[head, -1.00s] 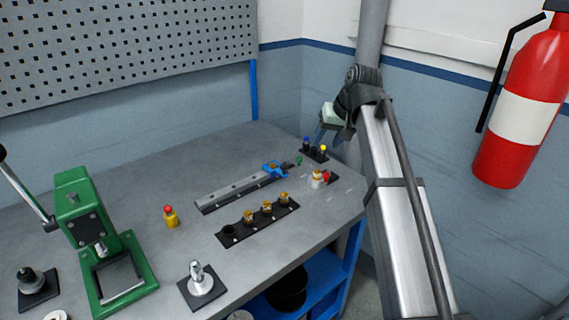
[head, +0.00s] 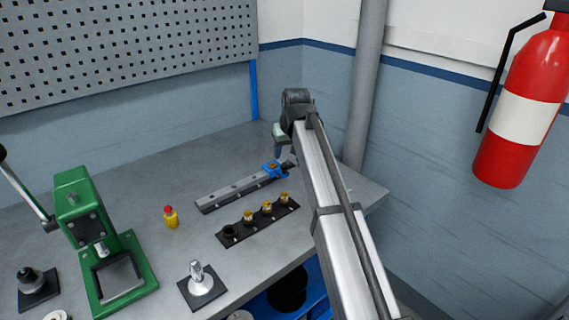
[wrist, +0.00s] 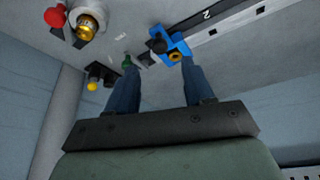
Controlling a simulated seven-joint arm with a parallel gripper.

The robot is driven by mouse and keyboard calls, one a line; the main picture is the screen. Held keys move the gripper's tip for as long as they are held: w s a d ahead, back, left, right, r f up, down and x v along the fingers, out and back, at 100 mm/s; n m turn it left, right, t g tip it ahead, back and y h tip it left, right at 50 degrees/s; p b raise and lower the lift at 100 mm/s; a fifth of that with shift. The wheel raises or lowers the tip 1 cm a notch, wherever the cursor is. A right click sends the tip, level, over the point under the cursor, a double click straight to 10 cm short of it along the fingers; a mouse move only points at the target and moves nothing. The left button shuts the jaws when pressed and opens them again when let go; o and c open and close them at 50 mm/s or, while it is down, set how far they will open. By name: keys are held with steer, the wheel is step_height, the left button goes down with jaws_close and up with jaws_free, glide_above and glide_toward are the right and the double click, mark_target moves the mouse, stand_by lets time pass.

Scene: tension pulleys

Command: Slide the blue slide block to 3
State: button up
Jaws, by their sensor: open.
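The blue slide block (head: 274,168) sits on the grey rail (head: 230,191) near the rail's right end. In the wrist view the blue block (wrist: 182,47) is at the top centre, just beyond my right-hand fingertip. A yellow ring and a dark knob are at the block. In the wrist view a white "2" shows on the rail (wrist: 211,29); I see no 3. My gripper (wrist: 158,68) is open and empty, its two blue fingers apart and pointing toward the rail end. In the head view my arm hides most of the gripper.
A black strip (head: 259,222) with brass-coloured parts lies in front of the rail. A red knob (wrist: 55,16) and a yellow-capped part (wrist: 93,86) are beside my fingers.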

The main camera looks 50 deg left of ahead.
mark_target(284, 165)
steer(key=shift+x, duration=3.5)
steer(key=shift+c, duration=0.2)
jaws_close()
